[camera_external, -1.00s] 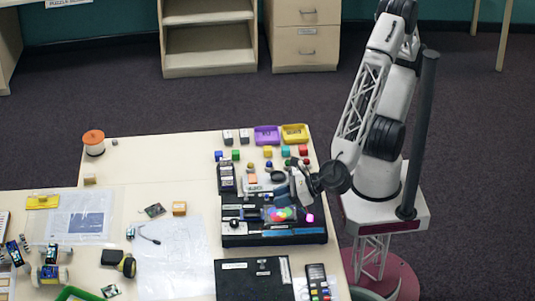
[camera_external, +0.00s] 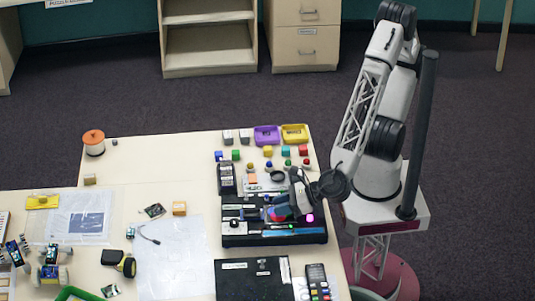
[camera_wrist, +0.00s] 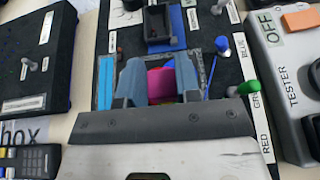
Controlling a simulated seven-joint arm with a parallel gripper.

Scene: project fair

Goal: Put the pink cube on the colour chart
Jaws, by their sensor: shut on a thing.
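The pink cube (camera_wrist: 160,85) sits between the two blue-grey fingers of my gripper (camera_wrist: 160,88) in the wrist view, and the fingers are shut on it.
A bright pink patch (camera_external: 310,217) shows at the box's right end. The grey tester (camera_wrist: 285,75) and a green-topped lever (camera_wrist: 247,87) stand to the right in the wrist view. Another black box (camera_external: 235,280) lies in front. Small coloured cubes and trays stand behind.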

